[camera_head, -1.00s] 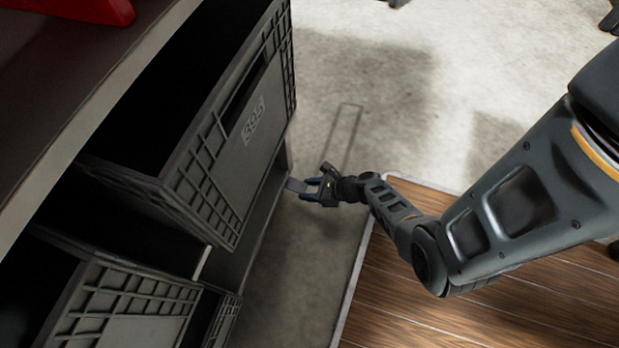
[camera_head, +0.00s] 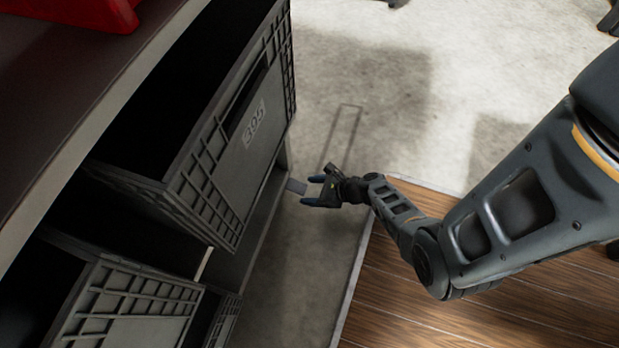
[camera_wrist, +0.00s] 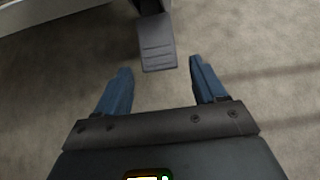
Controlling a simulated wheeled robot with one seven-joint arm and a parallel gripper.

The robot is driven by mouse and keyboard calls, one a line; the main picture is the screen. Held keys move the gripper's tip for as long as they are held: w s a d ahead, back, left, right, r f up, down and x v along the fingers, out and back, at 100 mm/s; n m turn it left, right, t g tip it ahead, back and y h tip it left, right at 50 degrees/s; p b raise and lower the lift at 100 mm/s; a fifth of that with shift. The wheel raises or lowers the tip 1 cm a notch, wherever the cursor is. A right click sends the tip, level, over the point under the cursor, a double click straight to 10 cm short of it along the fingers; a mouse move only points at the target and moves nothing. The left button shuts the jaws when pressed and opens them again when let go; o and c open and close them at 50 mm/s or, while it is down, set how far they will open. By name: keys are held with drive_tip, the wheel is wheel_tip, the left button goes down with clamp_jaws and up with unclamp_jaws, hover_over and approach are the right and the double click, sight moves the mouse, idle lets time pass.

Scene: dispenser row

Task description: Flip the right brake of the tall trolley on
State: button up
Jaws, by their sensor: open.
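The tall trolley (camera_head: 262,222) stands at the left in the head view, with grey crates on its shelves. Its brake pedal (camera_head: 297,186) is a small grey plate sticking out at the foot of the trolley.
A crate marked 395 (camera_head: 222,150) juts out above the pedal, and another crate (camera_head: 125,310) sits at lower left. A red object (camera_head: 75,12) lies on the top. The concrete floor (camera_head: 370,110) is clear; a wooden-plank surface (camera_head: 440,320) lies at lower right.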

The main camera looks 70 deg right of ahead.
drive_tip(key=p+v, duration=0.2)
drive_tip(key=v, duration=0.4)
drive_tip(key=shift+s+p, duration=0.2)
drive_tip(key=shift+p, duration=0.1)
drive_tip(key=shift+r, duration=0.2)
